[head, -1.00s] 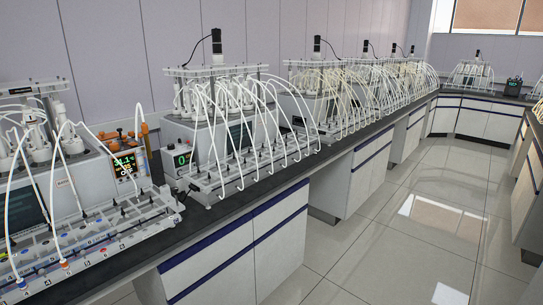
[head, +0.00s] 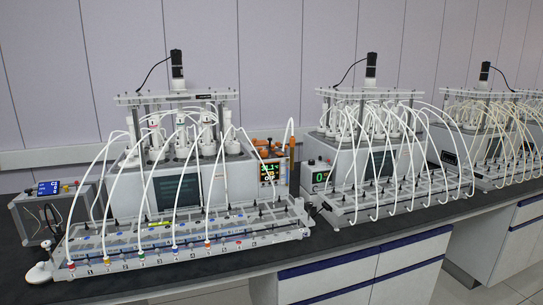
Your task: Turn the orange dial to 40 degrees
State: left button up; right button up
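An orange device (head: 267,150) stands on the bench at the right side of the nearest reactor unit, in the middle of the head view. Below its orange top is a lit display (head: 270,172) with green and orange digits, too small to read surely. I cannot make out the orange dial apart from the other orange parts at this distance. Neither of my grippers shows in the view.
The nearest reactor (head: 180,185) has a front rack (head: 185,245) with several white tubes arching over it. A second reactor (head: 385,165) stands to the right. A small box with a blue display (head: 48,188) is at left. The dark bench top (head: 400,235) has a bare front strip.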

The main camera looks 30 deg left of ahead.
aim_at(264, 154)
jog(key=i+l+u, duration=1)
jog(key=i+l, duration=0.1)
jog(key=i, duration=0.05)
